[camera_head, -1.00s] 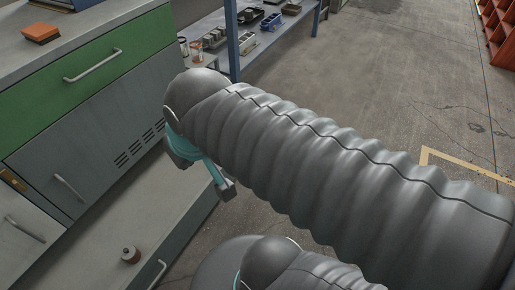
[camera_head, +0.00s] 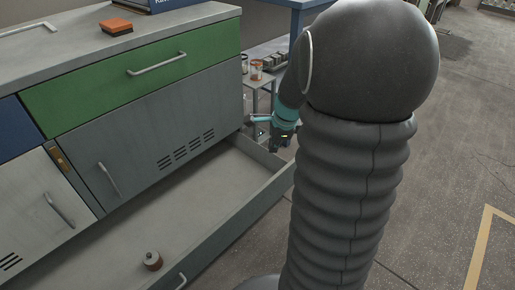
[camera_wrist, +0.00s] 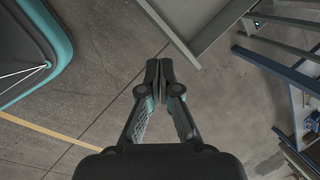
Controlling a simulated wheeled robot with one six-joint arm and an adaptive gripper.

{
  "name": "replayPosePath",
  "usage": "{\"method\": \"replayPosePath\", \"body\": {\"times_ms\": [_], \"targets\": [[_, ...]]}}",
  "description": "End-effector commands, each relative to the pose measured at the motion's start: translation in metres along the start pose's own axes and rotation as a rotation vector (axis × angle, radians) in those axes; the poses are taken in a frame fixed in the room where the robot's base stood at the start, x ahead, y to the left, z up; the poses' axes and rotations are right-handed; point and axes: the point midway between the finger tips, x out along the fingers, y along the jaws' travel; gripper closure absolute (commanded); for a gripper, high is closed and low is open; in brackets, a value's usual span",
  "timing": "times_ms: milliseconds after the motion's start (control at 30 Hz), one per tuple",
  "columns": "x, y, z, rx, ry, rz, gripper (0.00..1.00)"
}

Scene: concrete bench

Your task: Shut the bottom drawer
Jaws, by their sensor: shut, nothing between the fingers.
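The bottom drawer (camera_head: 224,185) of the bench is pulled open in the head view, with a pale, nearly empty inside. Its front panel (camera_head: 215,241) has a metal handle (camera_head: 181,281) at the lower edge of the picture. A small round grey and red-brown object (camera_head: 152,260) stands in it. My gripper shows in the wrist view (camera_wrist: 159,72), shut and empty, pointing at the floor beside a grey panel edge that appears to be the drawer's. In the head view my arm partly hides the gripper, near the drawer's far right corner.
A green drawer (camera_head: 140,68) and a grey vented door (camera_head: 150,140) above are shut. An orange-topped block (camera_head: 116,27) lies on the bench top (camera_head: 180,22). A blue-framed shelf (camera_head: 285,28) stands behind. Concrete floor (camera_head: 450,130) at right is clear.

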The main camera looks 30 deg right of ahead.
Motion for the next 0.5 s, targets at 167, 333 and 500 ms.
{"method": "replayPosePath", "body": {"times_ms": [167, 333, 500], "targets": [[0.075, -0.012, -0.062, 0.406, 0.001, 0.036, 1.0], [0.124, -0.014, -0.105, 0.698, 0.007, 0.054, 1.0], [0.148, -0.012, -0.127, 0.849, 0.011, 0.062, 1.0]]}}
